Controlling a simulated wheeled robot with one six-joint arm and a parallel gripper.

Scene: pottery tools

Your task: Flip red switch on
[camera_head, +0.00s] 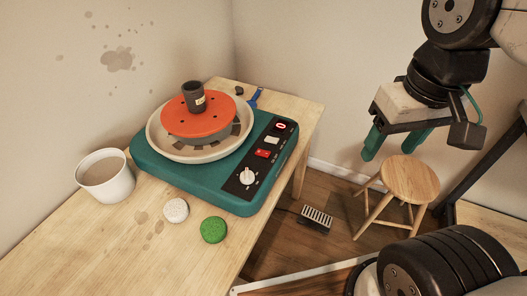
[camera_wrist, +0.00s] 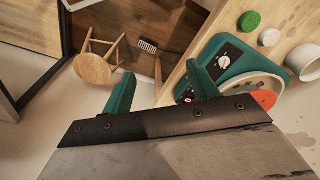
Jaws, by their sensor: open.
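The teal pottery wheel (camera_head: 235,203) sits on the wooden table, with a black control panel on its right side. The panel holds a red switch (camera_head: 262,153), a white switch (camera_head: 271,140), a red-ringed button or display (camera_head: 281,127) and a white knob (camera_head: 247,177). I cannot tell the red switch's position. My gripper (camera_head: 388,145) is open and empty, in the air right of the wheel and well apart from it. In the wrist view its teal fingers (camera_wrist: 163,90) are spread, with the wheel (camera_wrist: 213,65) beyond the right finger, which hides part of the panel.
An orange disc (camera_head: 196,116) with a dark cup (camera_head: 193,96) is on the wheel. A white bucket (camera_head: 106,177), a white sponge (camera_head: 176,210) and a green sponge (camera_head: 213,230) are on the table (camera_head: 70,245). A wooden stool (camera_head: 409,180) and a pedal (camera_head: 316,218) are on the floor.

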